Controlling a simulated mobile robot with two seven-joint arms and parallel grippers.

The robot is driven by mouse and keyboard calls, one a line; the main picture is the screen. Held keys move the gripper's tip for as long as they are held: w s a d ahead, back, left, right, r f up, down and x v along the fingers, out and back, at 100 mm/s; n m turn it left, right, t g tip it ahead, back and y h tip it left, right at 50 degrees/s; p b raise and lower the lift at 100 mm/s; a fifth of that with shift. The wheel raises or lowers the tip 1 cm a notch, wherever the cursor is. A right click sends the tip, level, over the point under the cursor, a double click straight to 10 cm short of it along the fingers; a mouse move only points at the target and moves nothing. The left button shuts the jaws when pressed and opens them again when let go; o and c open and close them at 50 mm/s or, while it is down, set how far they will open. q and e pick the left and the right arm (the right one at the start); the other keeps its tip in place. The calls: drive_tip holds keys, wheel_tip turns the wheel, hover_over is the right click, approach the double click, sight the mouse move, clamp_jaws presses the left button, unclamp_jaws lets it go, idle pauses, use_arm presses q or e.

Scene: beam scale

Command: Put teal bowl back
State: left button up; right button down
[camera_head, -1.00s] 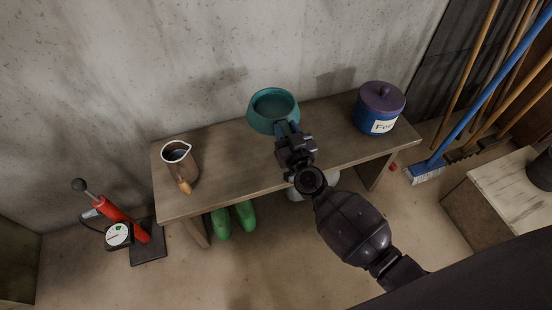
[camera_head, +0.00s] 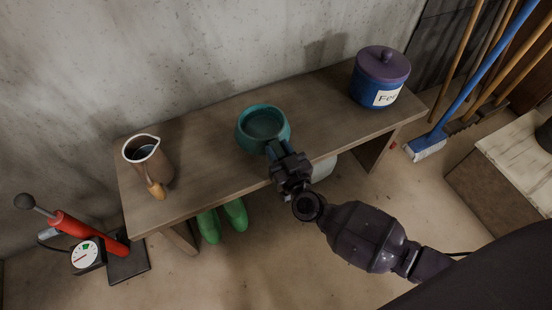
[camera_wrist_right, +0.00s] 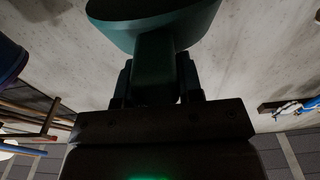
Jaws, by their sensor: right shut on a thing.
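The teal bowl (camera_head: 263,138) is upright over the middle of the wooden bench (camera_head: 205,165), near its back half. I cannot tell whether its base touches the bench top. My right gripper (camera_head: 276,151) is shut on the near side of the bowl. In the right wrist view the bowl (camera_wrist_right: 150,28) fills the top, and a teal part of it sits between the fingers (camera_wrist_right: 155,75). The bowl's inside looks empty in the head view. My left gripper is not in view.
A brown pitcher with a wooden handle (camera_head: 150,165) stands on the bench's left end. A blue jar with a purple lid (camera_head: 380,78) stands on its right end. Green boots (camera_head: 222,220) are underneath. A red pump (camera_head: 85,235) is left; brooms (camera_head: 470,75) lean right.

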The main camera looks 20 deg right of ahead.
wheel_tip(320, 180, down, 4)
drive_tip(key=shift+s+r+b, duration=0.1)
drive_tip(key=shift+b, duration=1)
drive_tip(key=shift+f, duration=0.25)
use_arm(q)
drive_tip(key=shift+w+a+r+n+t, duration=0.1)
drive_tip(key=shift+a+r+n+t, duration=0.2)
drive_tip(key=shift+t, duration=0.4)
use_arm(e)
drive_tip(key=shift+r, duration=0.15)
drive_tip(key=shift+f, duration=0.2)
drive_tip(key=c, duration=0.8)
unclamp_jaws()
drive_tip(key=shift+r, duration=0.1)
